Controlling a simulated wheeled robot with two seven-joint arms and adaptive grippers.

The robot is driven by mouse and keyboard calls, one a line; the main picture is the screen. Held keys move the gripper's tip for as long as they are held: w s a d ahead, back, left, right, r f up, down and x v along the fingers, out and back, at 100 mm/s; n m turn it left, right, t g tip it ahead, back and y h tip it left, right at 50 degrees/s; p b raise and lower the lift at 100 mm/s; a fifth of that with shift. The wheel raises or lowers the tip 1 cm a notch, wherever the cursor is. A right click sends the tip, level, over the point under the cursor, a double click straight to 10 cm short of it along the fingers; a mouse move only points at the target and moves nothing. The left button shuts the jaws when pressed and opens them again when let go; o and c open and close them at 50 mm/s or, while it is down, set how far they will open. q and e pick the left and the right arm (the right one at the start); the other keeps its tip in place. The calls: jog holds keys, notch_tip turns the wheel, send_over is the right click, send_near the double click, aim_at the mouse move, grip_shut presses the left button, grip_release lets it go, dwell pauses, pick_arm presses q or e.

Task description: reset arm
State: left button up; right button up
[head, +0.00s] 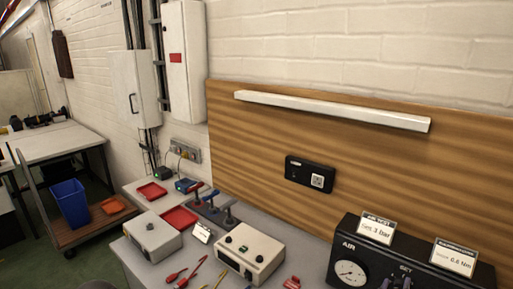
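Neither of my grippers shows in the head view, and no part of my arms is visible. The workbench (128,258) runs along the wall below a wooden back panel (262,150). A black box with a dial gauge (349,273), marked AIR and SET, stands at the lower right with two label cards on top. A cream box with knobs (250,247) and a grey box with a round knob on top (152,237) stand on the bench. I cannot make out a sealed cylinder.
Red trays (152,191) and a rack of red, blue and grey-handled tools (212,208) sit at the back of the bench. Red screwdrivers (177,274) lie at the front. A trolley (88,229) with a blue bin (70,203) stands to the left.

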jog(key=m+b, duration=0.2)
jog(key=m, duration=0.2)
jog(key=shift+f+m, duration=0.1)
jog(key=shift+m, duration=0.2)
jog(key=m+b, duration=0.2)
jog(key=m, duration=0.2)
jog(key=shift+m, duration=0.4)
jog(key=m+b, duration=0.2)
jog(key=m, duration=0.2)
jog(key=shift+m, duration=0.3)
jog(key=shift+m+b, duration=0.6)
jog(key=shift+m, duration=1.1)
